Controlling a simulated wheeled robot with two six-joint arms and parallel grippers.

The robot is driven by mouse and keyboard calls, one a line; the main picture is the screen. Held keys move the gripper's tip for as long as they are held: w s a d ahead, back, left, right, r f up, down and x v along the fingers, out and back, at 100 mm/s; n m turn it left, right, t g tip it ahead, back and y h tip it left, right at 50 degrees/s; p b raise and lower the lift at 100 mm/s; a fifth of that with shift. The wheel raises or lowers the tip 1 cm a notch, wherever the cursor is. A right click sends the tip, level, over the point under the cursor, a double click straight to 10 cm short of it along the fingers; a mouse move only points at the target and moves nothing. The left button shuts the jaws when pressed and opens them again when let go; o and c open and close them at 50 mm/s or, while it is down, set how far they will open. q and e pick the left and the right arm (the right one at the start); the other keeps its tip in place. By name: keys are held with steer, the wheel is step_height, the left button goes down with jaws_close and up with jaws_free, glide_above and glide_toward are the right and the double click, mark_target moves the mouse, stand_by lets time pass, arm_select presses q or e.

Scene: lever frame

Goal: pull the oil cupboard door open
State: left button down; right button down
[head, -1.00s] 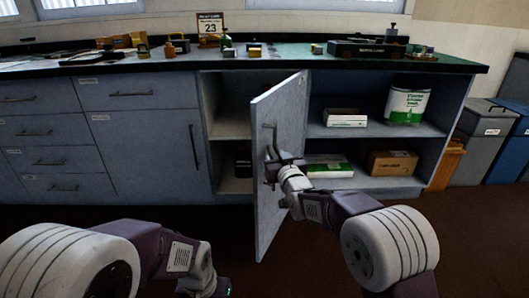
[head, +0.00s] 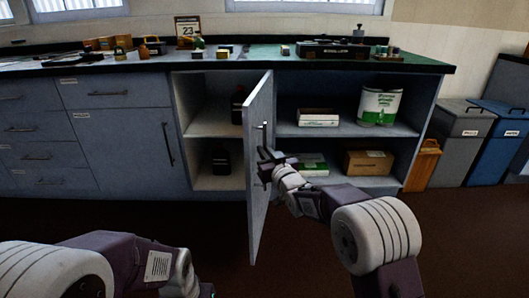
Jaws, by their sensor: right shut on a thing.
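The oil cupboard door (head: 257,205) is a grey-blue panel standing well open, seen nearly edge-on in the head view. Its dark bar handle (head: 264,140) is on the face turned to the right. My right gripper (head: 267,166) is shut on the handle near its lower end; the fingers hide part of it. Behind the door's left side the cupboard interior (head: 208,110) shows a shelf and dark bottles (head: 221,161), partly hidden by the door.
Right of the door are open shelves with a green-and-white tin (head: 380,106) and a cardboard box (head: 369,162). A closed cupboard and drawers (head: 115,140) are at the left. Bins (head: 458,145) stand at the far right. The floor in front is clear.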

steer(key=shift+w+d+r, duration=0.1)
steer(key=shift+r, duration=0.25)
steer(key=c, duration=1.7)
jaws_free()
steer(key=shift+o, duration=1)
steer(key=shift+f, duration=0.2)
steer(key=p+v, duration=0.2)
steer(key=v, duration=0.7)
